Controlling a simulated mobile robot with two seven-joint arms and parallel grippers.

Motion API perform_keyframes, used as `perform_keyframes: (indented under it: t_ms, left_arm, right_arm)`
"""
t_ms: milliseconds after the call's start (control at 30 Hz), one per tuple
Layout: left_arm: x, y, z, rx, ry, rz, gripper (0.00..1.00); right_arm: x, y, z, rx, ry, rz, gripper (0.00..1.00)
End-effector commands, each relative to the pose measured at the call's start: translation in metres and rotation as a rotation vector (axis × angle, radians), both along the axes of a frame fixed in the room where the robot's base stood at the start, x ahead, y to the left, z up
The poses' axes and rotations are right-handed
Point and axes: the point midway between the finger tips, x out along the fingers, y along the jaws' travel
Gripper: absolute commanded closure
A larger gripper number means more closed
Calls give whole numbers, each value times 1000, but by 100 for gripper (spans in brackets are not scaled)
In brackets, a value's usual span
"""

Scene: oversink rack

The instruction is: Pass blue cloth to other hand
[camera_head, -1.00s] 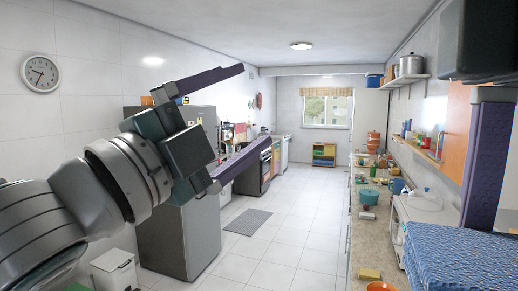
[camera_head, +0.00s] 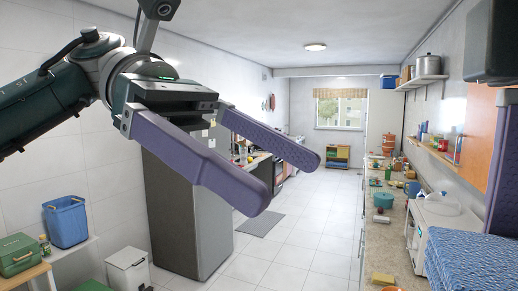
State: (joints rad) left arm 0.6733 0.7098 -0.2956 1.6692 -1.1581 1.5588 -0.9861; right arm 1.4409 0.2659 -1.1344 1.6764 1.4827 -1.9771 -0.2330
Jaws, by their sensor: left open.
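The blue patterned cloth (camera_head: 470,262) is at the lower right, cut off by the picture's edge. One purple finger of my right gripper (camera_head: 503,170) shows at the right edge and reaches down to the cloth's upper edge. Its other finger is out of view, so its grip on the cloth cannot be seen. My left gripper (camera_head: 283,183) is in the middle of the picture, open and empty. Its two purple fingers point right and slightly down, well left of the cloth.
A grey fridge (camera_head: 185,215) stands behind my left gripper. A blue bin (camera_head: 66,221) and green box (camera_head: 20,254) are at lower left.

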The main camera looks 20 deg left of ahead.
Motion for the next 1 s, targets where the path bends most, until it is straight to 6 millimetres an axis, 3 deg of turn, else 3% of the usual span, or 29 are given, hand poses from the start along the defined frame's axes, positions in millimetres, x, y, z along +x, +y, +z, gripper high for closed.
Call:
perform_keyframes:
  t_ms: [500,700,1000]
  left_arm:
    - [-7,-87,-35,-7,4,-3,0]
    - [-8,-103,-42,-6,2,-1,0]
    - [-8,-105,-43,-5,3,0,0]
  right_arm:
    - [0,0,0,0,0,0,82]
    - [0,0,0,0,0,0,82]
    - [0,0,0,0,0,0,82]
